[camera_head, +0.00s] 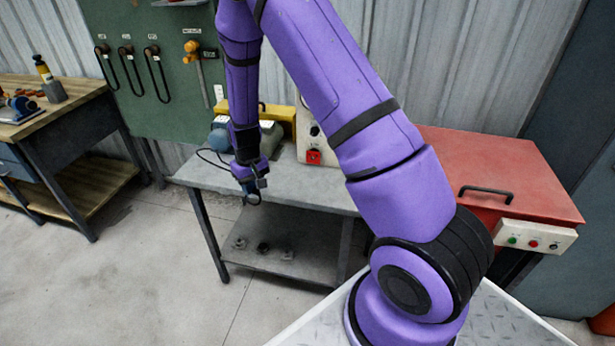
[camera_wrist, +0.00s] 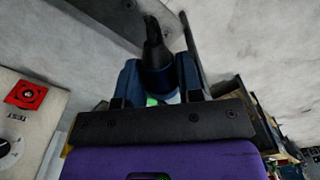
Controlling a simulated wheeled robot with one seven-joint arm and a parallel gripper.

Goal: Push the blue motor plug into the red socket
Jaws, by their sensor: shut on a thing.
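My gripper (camera_head: 252,184) hangs at the front edge of the grey bench in the head view. The plug is small and mostly hidden by the gripper in the head view. The red socket (camera_head: 313,157) is on the front of a cream box, to the right of my gripper and apart from it. The red socket (camera_wrist: 25,95) also shows at the left of the wrist view, with the plug well away from it.
The cream box (camera_head: 305,132) stands on the grey bench (camera_head: 300,185), partly behind my arm. A blue motor (camera_head: 219,139) with a dark cable sits left of it. A yellow part (camera_head: 272,112) is behind. A red cabinet (camera_head: 500,180) stands at right.

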